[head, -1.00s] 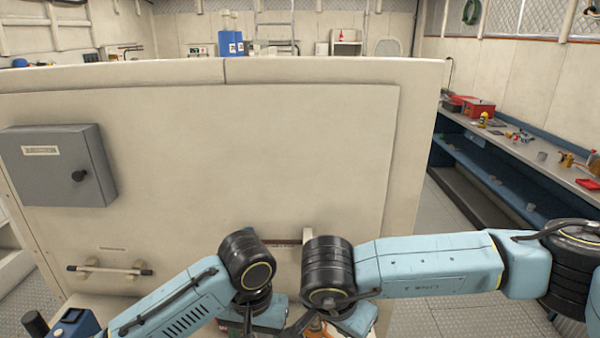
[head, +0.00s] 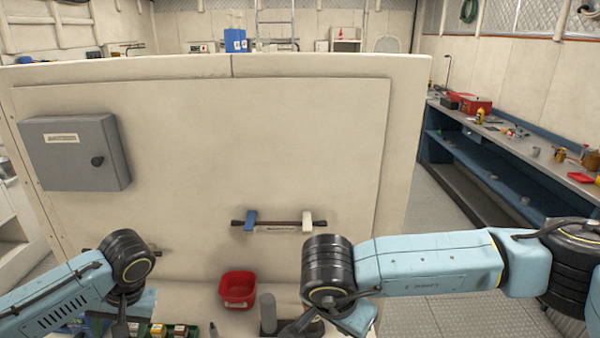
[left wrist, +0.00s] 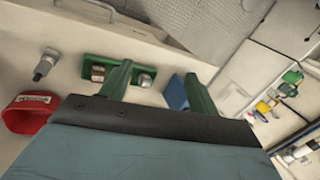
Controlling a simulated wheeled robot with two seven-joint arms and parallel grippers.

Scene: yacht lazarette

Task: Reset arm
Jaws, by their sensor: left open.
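My left gripper (left wrist: 160,82) shows in the left wrist view with its two green fingers apart and nothing between them. It is above the counter, over a green tray (left wrist: 98,60) that holds small blocks. In the head view my left arm comes in at the lower left, and its fingers are not visible. My right arm comes in from the right, bent at a black joint at the lower middle. Its gripper fingers cannot be made out.
A red bin (head: 238,288) stands on the counter beside a grey cylinder (head: 268,312). A rail (head: 280,223) with blue and white holders is on the panel, with a grey box (head: 75,155) to its left. A workbench (head: 500,145) runs along the right. Floor beside it is clear.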

